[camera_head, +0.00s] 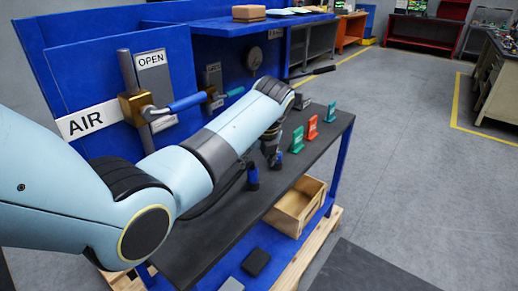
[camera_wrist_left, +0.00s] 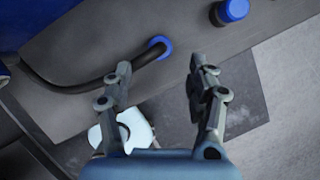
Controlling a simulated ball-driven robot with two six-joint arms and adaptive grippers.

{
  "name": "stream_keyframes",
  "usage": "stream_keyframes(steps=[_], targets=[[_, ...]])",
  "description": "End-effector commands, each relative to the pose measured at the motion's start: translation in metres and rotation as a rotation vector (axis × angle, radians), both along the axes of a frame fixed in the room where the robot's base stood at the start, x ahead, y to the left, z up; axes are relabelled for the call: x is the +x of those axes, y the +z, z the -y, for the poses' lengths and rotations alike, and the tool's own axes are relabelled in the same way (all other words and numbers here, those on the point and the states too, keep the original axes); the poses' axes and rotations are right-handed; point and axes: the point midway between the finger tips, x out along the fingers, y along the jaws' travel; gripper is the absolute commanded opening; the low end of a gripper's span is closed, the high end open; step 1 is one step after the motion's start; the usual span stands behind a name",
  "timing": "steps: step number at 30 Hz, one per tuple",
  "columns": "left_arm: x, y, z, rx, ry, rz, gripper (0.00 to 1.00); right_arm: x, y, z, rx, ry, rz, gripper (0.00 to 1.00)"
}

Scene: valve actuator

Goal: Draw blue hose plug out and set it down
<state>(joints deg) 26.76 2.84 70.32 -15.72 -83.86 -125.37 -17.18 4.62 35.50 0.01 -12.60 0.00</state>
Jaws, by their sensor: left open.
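The black hose (camera_wrist_left: 100,82) ends in a blue ring (camera_wrist_left: 158,46) at the table top in the left wrist view. In the head view a dark plug with a blue foot (camera_head: 252,178) stands on the dark table, with the black hose running off to its lower left. My left gripper (camera_head: 271,148) is over the table, to the right of that plug. In the left wrist view its fingers (camera_wrist_left: 160,78) are spread apart with nothing between them, and the blue ring shows beyond the gap. A second blue round piece (camera_wrist_left: 232,11) is at the top right there. My right gripper is not in view.
Green (camera_head: 297,140) and orange (camera_head: 312,128) tags stand farther along the table. A wooden box (camera_head: 296,207) sits below the table's front edge. Blue panels with a valve handle (camera_head: 185,103) and an AIR sign (camera_head: 86,122) rise behind my arm.

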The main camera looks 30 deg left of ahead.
Motion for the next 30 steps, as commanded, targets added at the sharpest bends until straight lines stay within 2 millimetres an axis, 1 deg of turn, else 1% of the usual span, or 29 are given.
stream_keyframes(steps=[1,3,6,9,13,30], targets=[[-0.002,0.01,0.004,-0.001,-0.001,0.004,0.58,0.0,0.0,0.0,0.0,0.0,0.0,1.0],[-0.005,0.022,0.008,-0.001,-0.002,0.004,0.58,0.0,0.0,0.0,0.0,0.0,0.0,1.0],[-0.008,0.035,0.012,-0.001,-0.001,0.002,0.58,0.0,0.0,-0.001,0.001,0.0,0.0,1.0],[-0.01,0.042,0.015,-0.001,0.0,0.0,0.58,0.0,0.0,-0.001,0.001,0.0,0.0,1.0],[-0.011,0.045,0.016,-0.001,0.0,0.001,0.58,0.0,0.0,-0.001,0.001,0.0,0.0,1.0],[-0.01,0.045,0.015,0.0,0.0,0.0,0.58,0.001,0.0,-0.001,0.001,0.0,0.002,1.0]])
